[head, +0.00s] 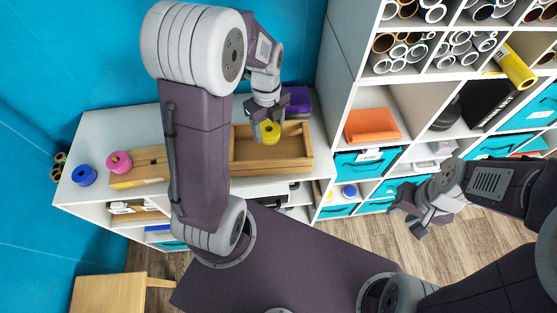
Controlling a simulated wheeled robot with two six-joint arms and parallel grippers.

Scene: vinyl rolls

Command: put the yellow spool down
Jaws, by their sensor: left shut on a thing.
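The yellow spool (271,131) is in my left gripper (265,130), which is shut on it. The gripper hangs over the rear part of an open wooden tray (305,158) on the white shelf top. I cannot tell whether the spool touches the tray. My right gripper (412,212) is open and empty, out over the floor in front of the shelves at the right.
A pink spool (118,163) and a blue spool (84,175) stand at the left of the white top (95,150). A purple object (298,100) is behind the tray. Tall shelves (345,100) with vinyl rolls and teal bins stand at right.

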